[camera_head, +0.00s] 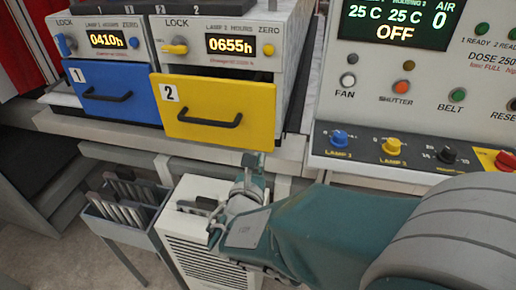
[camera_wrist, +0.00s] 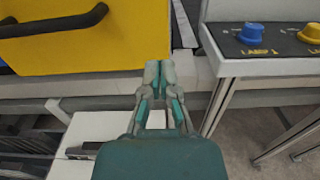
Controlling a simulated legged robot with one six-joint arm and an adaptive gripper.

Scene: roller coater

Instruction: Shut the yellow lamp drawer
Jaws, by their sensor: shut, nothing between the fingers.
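The yellow lamp drawer (camera_head: 228,106), marked 2, has a black bar handle (camera_head: 210,121) across its front. In the head view its face stands a little forward of the lamp unit above it; I cannot tell exactly how far. The wrist view shows its lower right part (camera_wrist: 90,50) and the handle (camera_wrist: 55,22) at the upper left. In the wrist view the fingertips (camera_wrist: 158,66) point up beside that corner; contact cannot be made out.
The blue drawer (camera_head: 112,93) marked 1 is left of the yellow one. A control panel with knobs (camera_head: 375,150) juts out at the right. A white vented box (camera_head: 205,240) and a grey bin (camera_head: 120,210) stand below. A ledge (camera_head: 180,142) runs beneath the drawers.

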